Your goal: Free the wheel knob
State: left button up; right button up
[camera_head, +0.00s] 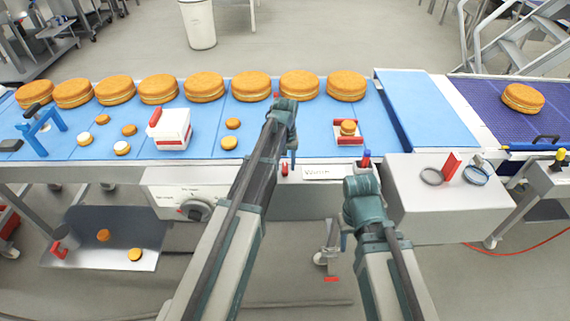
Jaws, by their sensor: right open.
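The wheel knob (195,210) is a round dark-and-grey dial on the white front panel (160,204) below the conveyor's front edge. Small printed labels sit around it, and a small red mark shows at its left. No gripper touches it. My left gripper (284,106) is over the blue belt, up and to the right of the knob; its jaws are seen from behind, so their opening is unclear. My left forearm passes just right of the panel. My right gripper (362,182) is open, near the conveyor's front edge beside the grey box, far right of the knob.
Filled rounds (204,86) line the back of the blue belt (330,108). A white-and-red box (172,130), a blue stand (42,132) and small rounds lie nearer. A metal tray (105,237) with two small rounds is below left. The grey box (450,205) holds rings.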

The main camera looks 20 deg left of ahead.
aim_at(285, 167)
pick_arm(q)
jog(key=shift+r, duration=0.15)
notch_tip(285, 167, up, 14)
jog(key=p, duration=1.4)
jog(key=shift+f, duration=0.2)
jog(key=s+d+f+m+b, duration=0.2)
jog(key=s+d, duration=0.2)
jog(key=s, duration=0.4)
jog(key=s+d+f+m+b, duration=0.2)
jog(key=s+d+f+b, duration=0.1)
jog(key=s, duration=0.5)
jog(key=s+d+f+m+y+b, duration=0.1)
jog(key=s+d+f+m+b, duration=0.2)
jog(key=s+d, duration=0.3)
jog(key=shift+s+f, duration=0.15)
jog(key=shift+s, duration=0.75)
